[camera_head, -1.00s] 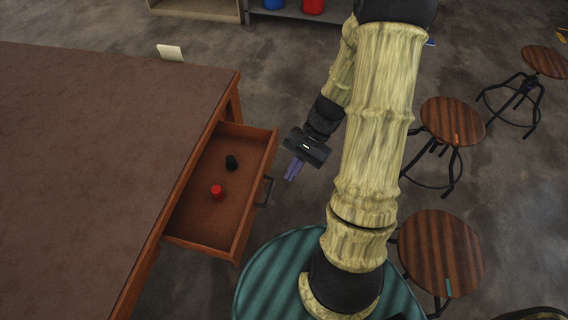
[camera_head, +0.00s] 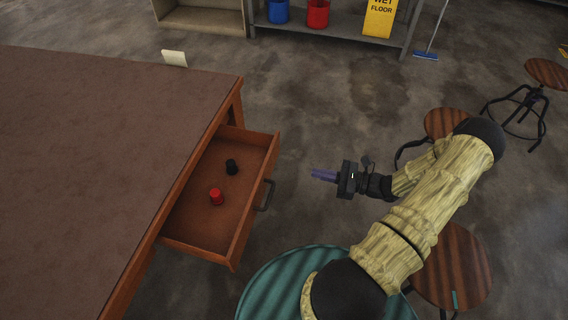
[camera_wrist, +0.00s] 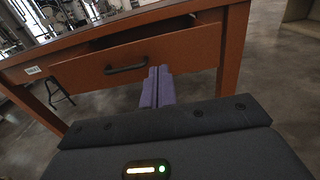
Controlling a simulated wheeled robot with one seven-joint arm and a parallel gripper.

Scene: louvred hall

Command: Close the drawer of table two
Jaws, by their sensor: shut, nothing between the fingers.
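The table (camera_head: 95,130) has a brown top and wooden legs and stands at the left in the head view. Its drawer (camera_head: 205,228) is pulled out toward the right, with a dark handle (camera_head: 265,195) on its front. A red object (camera_head: 216,197) and a black object (camera_head: 232,167) are inside it. My gripper (camera_head: 314,174) is shut and empty, to the right of the drawer front and apart from it, with its purple fingers pointing left toward it. In the wrist view the shut fingers (camera_wrist: 157,88) point at the drawer front (camera_wrist: 185,52), by the right end of the handle (camera_wrist: 126,68).
Stools (camera_head: 545,75) with wooden seats stand at the right. A shelf (camera_head: 345,35) at the back holds a blue bucket (camera_head: 278,11), a red bucket (camera_head: 318,14) and a yellow wet-floor sign (camera_head: 380,17). The floor between the drawer and my gripper is clear.

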